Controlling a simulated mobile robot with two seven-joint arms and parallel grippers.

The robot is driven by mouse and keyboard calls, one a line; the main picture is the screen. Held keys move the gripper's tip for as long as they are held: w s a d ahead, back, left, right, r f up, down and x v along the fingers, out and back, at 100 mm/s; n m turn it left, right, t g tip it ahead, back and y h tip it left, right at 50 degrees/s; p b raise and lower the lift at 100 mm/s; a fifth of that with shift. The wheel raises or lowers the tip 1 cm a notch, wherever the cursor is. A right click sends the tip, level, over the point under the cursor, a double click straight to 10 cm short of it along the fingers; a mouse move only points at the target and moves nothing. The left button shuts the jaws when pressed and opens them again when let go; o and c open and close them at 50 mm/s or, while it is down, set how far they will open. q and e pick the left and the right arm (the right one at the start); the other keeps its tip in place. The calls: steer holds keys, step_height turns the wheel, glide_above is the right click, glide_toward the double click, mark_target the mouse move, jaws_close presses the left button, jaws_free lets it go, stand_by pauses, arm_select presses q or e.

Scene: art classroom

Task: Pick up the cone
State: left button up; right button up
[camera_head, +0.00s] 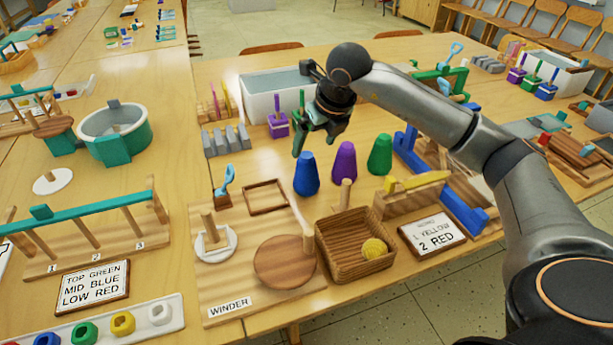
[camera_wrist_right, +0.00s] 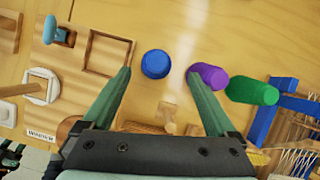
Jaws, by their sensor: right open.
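Three cones stand upright in a slanted row on the table: a blue cone (camera_head: 306,176), a purple cone (camera_head: 344,164) and a green cone (camera_head: 380,156). My right gripper (camera_head: 314,146) is open and empty above the blue cone, with its fingers pointing down. In the right wrist view the blue cone (camera_wrist_right: 156,64) shows between the two fingertips, apart from them. The purple cone (camera_wrist_right: 212,76) lies just beyond the right finger, which overlaps its edge, and the green cone (camera_wrist_right: 252,91) is further right. My left gripper is not in view.
A wicker basket (camera_head: 328,264) with a yellow ball stands in front of the cones. A wooden winder board (camera_head: 222,286) is at front left. A white bin (camera_head: 262,101) and a purple holder (camera_head: 278,127) stand behind. Blue-and-wood stands (camera_head: 463,212) are to the right.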

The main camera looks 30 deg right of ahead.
mark_target(303, 165)
steer(key=b+x, duration=0.1)
steer(key=x, duration=0.9)
steer(key=shift+a, duration=0.2)
jaws_close()
stand_by(0.4)
